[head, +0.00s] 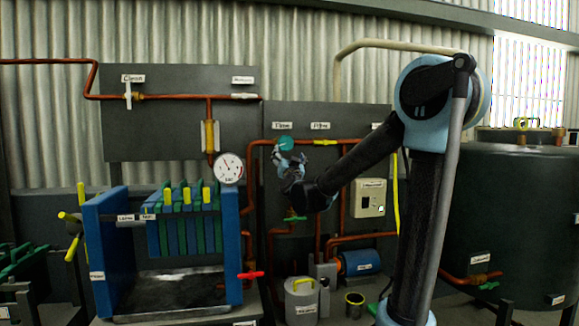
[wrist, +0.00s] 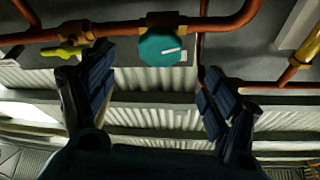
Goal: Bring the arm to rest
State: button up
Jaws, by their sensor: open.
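My arm (head: 365,160) reaches left across the head view, with its upright link and elbow at right of centre. My gripper (head: 294,165) is at its end, in front of the pipe panel and just below a teal round knob (head: 286,144). In the wrist view my gripper (wrist: 152,95) has its two dark fingers wide apart with nothing between them. The teal knob also shows in the wrist view (wrist: 163,49), beyond the fingers and between them. I cannot tell the exact gap between fingers and knob.
Copper pipes (head: 170,97) run along the panels. A blue press frame (head: 108,255) with green and blue plates stands at left. A pressure gauge (head: 229,168), a control box (head: 369,198) and a grey can (head: 301,300) are near. A dark tank (head: 510,220) stands at right.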

jog(key=s+d+f+g+h, duration=0.1)
jog(key=s+d+f+g, duration=0.5)
jog(key=s+f, duration=0.7)
jog(key=s+d+f+n+g+h, duration=0.1)
jog(key=s+d+f+g, duration=0.6)
jog(key=s+d+f, duration=0.4)
jog(key=s+d+f+n+g+h, duration=0.1)
jog(key=s+d+f+g, duration=0.5)
jog(key=s+f, duration=0.9)
jog(key=s+d, duration=0.2)
jog(key=shift+s+d+f+g, duration=0.15)
jog(key=shift+s+d+g, duration=0.2)
jog(key=shift+g, duration=0.05)
jog(key=shift+w+f, duration=0.2)
jog(key=shift+w, duration=0.3)
dwell(1.4)
